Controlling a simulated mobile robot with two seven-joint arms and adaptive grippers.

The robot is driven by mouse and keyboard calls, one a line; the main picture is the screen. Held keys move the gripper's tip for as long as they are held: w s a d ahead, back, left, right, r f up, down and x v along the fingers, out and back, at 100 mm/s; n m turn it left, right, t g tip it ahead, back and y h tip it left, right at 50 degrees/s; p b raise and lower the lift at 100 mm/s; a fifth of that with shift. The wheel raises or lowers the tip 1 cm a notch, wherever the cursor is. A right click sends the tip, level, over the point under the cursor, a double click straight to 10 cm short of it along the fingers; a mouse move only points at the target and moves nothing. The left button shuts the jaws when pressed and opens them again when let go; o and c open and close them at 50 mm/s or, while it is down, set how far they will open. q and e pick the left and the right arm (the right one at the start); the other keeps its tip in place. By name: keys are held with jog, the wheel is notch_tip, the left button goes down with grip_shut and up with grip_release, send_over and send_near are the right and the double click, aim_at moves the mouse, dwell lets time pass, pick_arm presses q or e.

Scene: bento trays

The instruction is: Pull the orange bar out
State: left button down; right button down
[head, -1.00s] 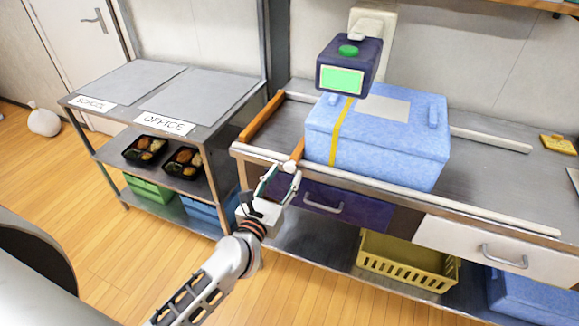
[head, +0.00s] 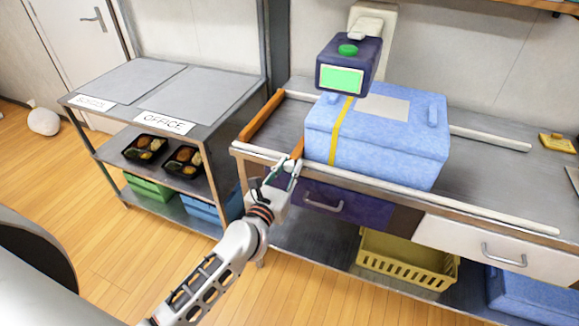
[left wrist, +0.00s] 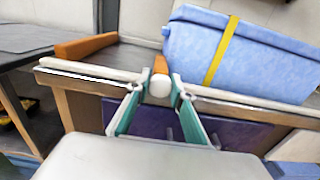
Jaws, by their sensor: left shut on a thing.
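The orange bar (head: 297,148) lies on the counter against the left side of the blue box (head: 382,157), with its near end at the front rail. That end has a white knob, which shows in the left wrist view (left wrist: 160,86) in front of the orange bar (left wrist: 160,66). My left gripper (head: 286,168) is at the counter's front edge, its fingers shut on the knob from both sides. In the left wrist view the gripper (left wrist: 160,92) frames the knob. The bar's far part is hidden behind the box. My right gripper is not in view.
A second orange strip (head: 262,118) closes the counter's left end. White rails (head: 480,214) run along the counter. A dark device (head: 349,63) with a green screen hangs above the box. A purple drawer (head: 345,203) is below; a shelf cart (head: 212,98) stands left.

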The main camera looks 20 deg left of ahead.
pick_arm(q)
jog(key=s, duration=0.7)
jog(key=shift+s+f, duration=0.15)
jog(key=shift+s, duration=0.25)
jog(key=shift+a, duration=0.1)
jog(key=c, duration=1.7)
grip_release()
jog(key=shift+s, duration=0.1)
jog(key=s, duration=1.2)
jog(key=shift+a, duration=0.25)
